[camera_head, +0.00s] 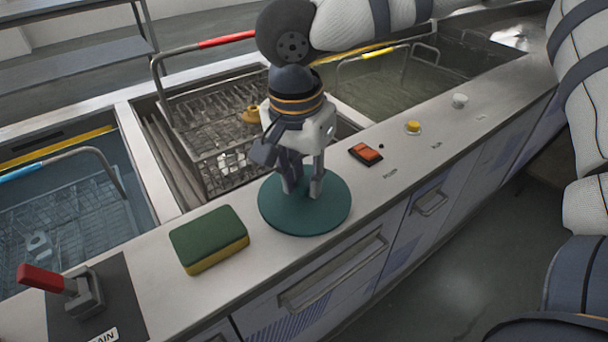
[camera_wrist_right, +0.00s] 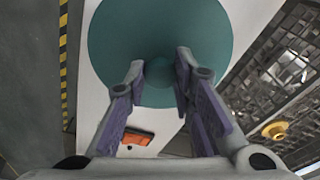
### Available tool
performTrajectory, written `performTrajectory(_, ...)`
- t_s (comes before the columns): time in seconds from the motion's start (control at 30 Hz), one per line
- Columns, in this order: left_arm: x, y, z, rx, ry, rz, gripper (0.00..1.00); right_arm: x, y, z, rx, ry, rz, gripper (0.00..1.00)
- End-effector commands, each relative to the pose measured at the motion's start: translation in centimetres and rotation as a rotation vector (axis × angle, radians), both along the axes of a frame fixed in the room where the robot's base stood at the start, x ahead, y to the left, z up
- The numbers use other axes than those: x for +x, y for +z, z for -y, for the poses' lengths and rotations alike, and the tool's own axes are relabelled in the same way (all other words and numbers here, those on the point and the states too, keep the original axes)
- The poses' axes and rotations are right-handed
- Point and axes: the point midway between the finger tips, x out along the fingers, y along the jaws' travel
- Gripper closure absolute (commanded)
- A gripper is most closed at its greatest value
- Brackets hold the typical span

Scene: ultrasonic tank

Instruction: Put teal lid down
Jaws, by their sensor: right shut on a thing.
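The teal lid (camera_head: 330,205) is a flat round disc over the light grey counter ledge, between the sponge and the orange switch. It fills the upper middle of the right wrist view (camera_wrist_right: 215,35). My right gripper (camera_head: 303,188) points down over the lid's middle, with its fingers closed around the small central knob (camera_wrist_right: 160,68). The fingers hide most of the knob in the head view. I cannot tell whether the lid's underside touches the counter. My left gripper is not in view.
A green and yellow sponge (camera_head: 209,240) lies left of the lid. An orange switch (camera_head: 366,153) and a yellow button (camera_head: 413,127) are to its right. A red lever (camera_head: 45,280) stands at the front left. Tanks with wire baskets (camera_head: 215,115) lie behind the ledge.

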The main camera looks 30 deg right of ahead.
Motion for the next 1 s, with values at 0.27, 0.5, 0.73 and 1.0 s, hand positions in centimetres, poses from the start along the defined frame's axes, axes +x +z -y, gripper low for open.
performTrajectory(0.27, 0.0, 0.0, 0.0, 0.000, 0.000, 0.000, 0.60, 0.0, -0.3, 0.0, 0.000, -0.001, -0.001, 0.57)
performTrajectory(0.5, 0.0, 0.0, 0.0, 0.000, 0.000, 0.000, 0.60, 0.0, -0.2, 0.0, 0.000, -0.001, -0.001, 0.57)
performTrajectory(0.73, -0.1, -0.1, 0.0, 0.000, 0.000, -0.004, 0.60, -0.1, 3.6, -0.4, 0.001, -0.001, 0.005, 0.57)
performTrajectory(1.0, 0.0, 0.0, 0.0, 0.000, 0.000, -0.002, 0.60, -0.5, 10.3, -1.1, 0.000, -0.002, 0.002, 0.57)
